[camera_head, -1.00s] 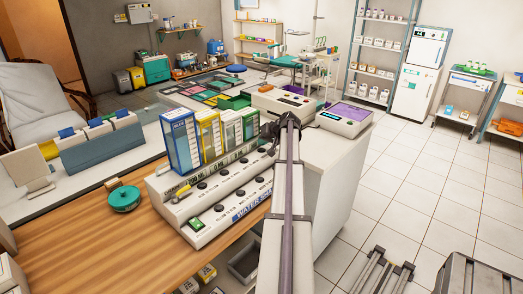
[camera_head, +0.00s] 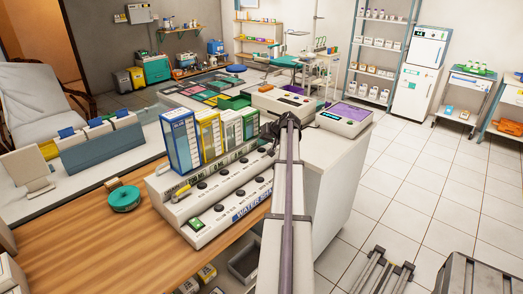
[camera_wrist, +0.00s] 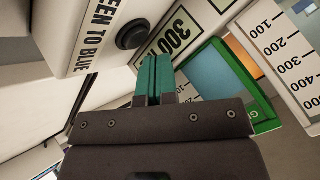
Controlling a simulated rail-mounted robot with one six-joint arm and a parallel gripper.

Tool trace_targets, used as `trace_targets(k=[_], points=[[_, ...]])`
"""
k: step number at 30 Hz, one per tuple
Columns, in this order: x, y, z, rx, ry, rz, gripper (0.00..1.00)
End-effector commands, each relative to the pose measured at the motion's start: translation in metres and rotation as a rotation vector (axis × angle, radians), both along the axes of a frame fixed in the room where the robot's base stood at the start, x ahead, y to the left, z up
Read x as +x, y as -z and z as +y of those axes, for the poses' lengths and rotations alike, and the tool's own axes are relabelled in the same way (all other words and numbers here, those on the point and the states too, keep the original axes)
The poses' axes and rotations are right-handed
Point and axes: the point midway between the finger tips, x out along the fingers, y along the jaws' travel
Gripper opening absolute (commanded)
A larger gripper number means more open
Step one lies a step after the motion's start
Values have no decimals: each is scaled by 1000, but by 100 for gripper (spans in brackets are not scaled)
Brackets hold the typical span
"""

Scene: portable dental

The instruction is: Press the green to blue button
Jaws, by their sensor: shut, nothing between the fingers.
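In the wrist view, a round black button (camera_wrist: 132,34) sits on a white panel (camera_wrist: 75,13) beside printed letters reading "EEN TO BLUE" (camera_wrist: 97,36). My gripper (camera_wrist: 153,60) has its teal fingertips together, with nothing between them. In that picture the tips lie just below and right of the button; I cannot tell how far apart they are in depth. In the head view, the white panel unit (camera_head: 212,222) has several black buttons. My gripper (camera_head: 270,132) is at its far right end, where my arm hides part of the panel.
Blue (camera_head: 180,140), yellow (camera_head: 208,135) and green upright containers stand behind the buttons. The wrist view shows a green-framed container (camera_wrist: 268,124) with a scale near the fingertips. A green round object (camera_head: 124,198) lies on the wooden table (camera_head: 75,240). White equipment (camera_head: 285,103) stands beyond my gripper.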

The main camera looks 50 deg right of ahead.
Motion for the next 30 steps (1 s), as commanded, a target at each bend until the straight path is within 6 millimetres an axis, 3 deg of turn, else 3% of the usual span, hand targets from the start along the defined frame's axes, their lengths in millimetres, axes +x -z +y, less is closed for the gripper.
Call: trace_targets(k=[5, 30], points=[[0, 9, 0, 0, 0, 0, 0], [0, 14, 0, 0, 0, 0, 0]])
